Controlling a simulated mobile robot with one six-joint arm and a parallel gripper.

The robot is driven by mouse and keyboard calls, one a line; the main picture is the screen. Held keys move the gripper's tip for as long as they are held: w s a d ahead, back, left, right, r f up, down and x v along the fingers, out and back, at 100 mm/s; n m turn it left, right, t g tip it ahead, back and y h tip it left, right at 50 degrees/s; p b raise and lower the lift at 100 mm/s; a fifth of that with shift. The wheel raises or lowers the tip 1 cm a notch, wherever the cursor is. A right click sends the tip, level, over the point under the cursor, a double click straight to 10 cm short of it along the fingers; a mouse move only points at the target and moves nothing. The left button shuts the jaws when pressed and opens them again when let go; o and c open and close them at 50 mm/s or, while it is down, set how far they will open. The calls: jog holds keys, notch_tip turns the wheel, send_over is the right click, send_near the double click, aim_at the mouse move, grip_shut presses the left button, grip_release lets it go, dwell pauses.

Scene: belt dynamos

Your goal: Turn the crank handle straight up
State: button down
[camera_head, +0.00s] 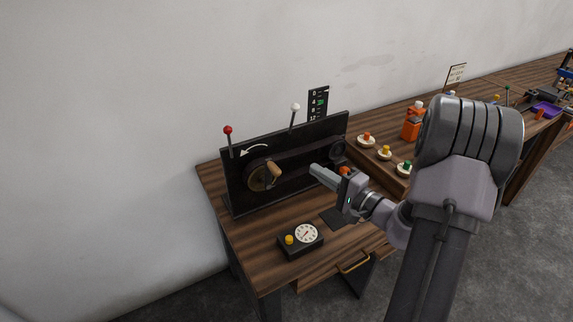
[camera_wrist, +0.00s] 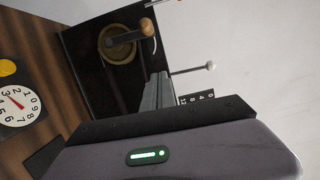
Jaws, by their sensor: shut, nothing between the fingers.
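The crank wheel (camera_head: 260,178) is a brown disc on the front of a black upright board (camera_head: 300,165). Its wooden handle (camera_head: 275,170) sits near the wheel's upper edge and sticks out from the board. In the wrist view, which is turned sideways, the handle (camera_wrist: 147,26) is at the end of a crank arm (camera_wrist: 127,37) pointing mostly toward the board's top edge, slightly tilted. My gripper (camera_head: 315,170) is shut and empty, in front of the board to the right of the handle and apart from it. Its fingers show together in the wrist view (camera_wrist: 158,82).
Red-knobbed (camera_head: 228,130) and white-knobbed (camera_head: 295,107) levers rise from the board. A belt runs right to a small pulley (camera_head: 338,150). A dial box (camera_head: 305,235) with a yellow button stands in front. A scale sign (camera_head: 318,102) stands behind. Knobs on discs (camera_head: 384,153) are at right.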

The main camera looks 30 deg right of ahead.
aim_at(267, 178)
jog(key=w+a, duration=0.6)
jog(key=w, duration=0.2)
jog(key=shift+w+a+r, duration=0.15)
jog(key=shift+w+a, duration=0.1)
jog(key=shift+a+r+b, duration=0.1)
jog(key=shift+a+b, duration=0.55)
jog(key=shift+b, duration=0.15)
